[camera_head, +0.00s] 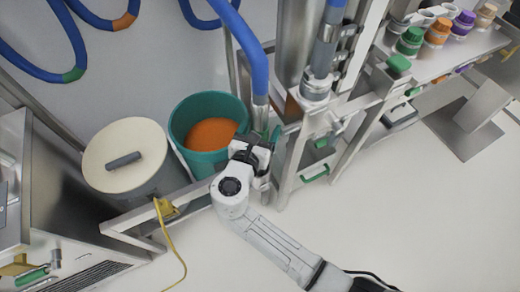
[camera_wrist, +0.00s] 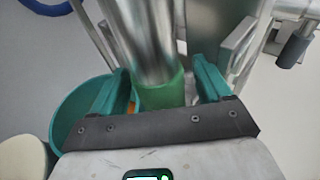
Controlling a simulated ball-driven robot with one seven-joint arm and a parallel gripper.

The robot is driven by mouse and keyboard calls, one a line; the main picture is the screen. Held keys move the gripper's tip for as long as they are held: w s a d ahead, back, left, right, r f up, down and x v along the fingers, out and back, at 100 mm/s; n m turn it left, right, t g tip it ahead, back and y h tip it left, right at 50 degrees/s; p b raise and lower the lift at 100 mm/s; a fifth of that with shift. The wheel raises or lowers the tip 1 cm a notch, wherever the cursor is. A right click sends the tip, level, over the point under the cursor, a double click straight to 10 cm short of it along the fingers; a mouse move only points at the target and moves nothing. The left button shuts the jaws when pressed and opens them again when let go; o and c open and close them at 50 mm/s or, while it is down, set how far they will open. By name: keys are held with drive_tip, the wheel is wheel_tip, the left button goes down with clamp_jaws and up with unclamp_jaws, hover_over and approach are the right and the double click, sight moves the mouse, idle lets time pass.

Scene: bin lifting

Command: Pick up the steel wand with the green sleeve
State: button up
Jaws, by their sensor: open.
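The steel wand (camera_head: 261,117) hangs upright below a thick blue hose, at the right rim of the teal bin. In the wrist view the shiny steel tube (camera_wrist: 145,42) runs down into its green sleeve (camera_wrist: 163,93). My gripper (camera_head: 254,154) is at the wand's lower part in the head view and hides much of it. In the wrist view my gripper (camera_wrist: 162,72) is open, with one teal finger on each side of the sleeve. The sleeve lies between the fingers, with narrow gaps visible. The wand's lower end is hidden.
The teal bin (camera_head: 182,122) holds orange powder (camera_head: 211,134). A grey drum with a cream lid (camera_head: 118,170) stands to its left. A steel frame (camera_head: 293,165) stands close on the gripper's right. Coloured-lid jars (camera_head: 437,33) line a shelf.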

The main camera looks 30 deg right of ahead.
drive_tip(key=shift+x, duration=0.75)
drive_tip(key=shift+c, duration=0.2)
drive_tip(key=c, duration=1.2)
